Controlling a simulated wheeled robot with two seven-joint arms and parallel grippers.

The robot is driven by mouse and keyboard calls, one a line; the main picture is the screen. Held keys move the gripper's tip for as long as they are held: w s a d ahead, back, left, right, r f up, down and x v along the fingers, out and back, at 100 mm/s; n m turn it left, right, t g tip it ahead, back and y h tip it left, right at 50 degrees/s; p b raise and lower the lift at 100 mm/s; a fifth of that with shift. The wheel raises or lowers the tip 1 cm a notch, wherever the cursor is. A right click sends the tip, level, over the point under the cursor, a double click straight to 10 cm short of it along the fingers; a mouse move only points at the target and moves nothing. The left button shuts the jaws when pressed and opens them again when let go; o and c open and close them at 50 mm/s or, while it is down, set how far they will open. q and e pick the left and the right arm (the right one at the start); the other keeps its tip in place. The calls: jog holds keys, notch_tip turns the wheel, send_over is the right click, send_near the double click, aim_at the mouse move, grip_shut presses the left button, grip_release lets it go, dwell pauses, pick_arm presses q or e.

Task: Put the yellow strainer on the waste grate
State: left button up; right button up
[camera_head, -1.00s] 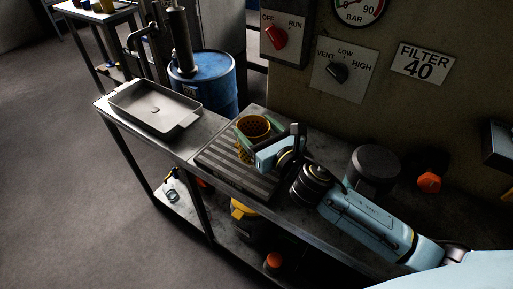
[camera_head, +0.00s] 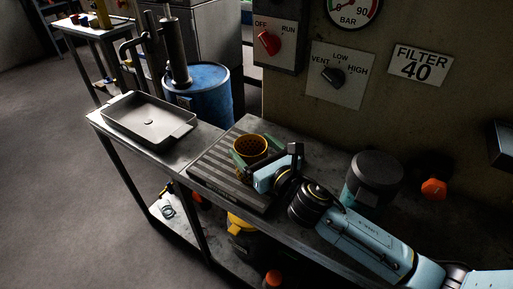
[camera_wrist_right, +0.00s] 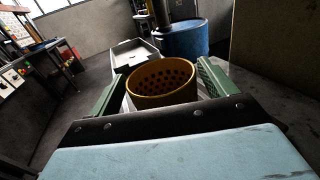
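The yellow strainer (camera_head: 250,146) is a round, perforated cup, upright over the striped waste grate (camera_head: 222,172). It appears to rest on the slats, but its base is partly hidden by my gripper. My right gripper (camera_head: 255,153) has its green fingers on either side of the strainer. In the right wrist view, the strainer (camera_wrist_right: 160,85) stands between the spread fingers, with a gap on the left. On the right, the finger is close to the wall, and contact cannot be told. My left gripper is not in view.
A grey tray (camera_head: 122,104) lies on the bench to the left, with a blue drum (camera_head: 205,92) behind. A dark-lidded canister (camera_head: 374,172) and an orange knob (camera_head: 434,189) are on the right. A wall with a gauge and switches bounds the bench behind.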

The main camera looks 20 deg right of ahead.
jog(key=shift+o, duration=0.6)
jog(key=shift+f, duration=0.35)
jog(key=shift+r, duration=0.3)
jog(key=v, duration=1.2)
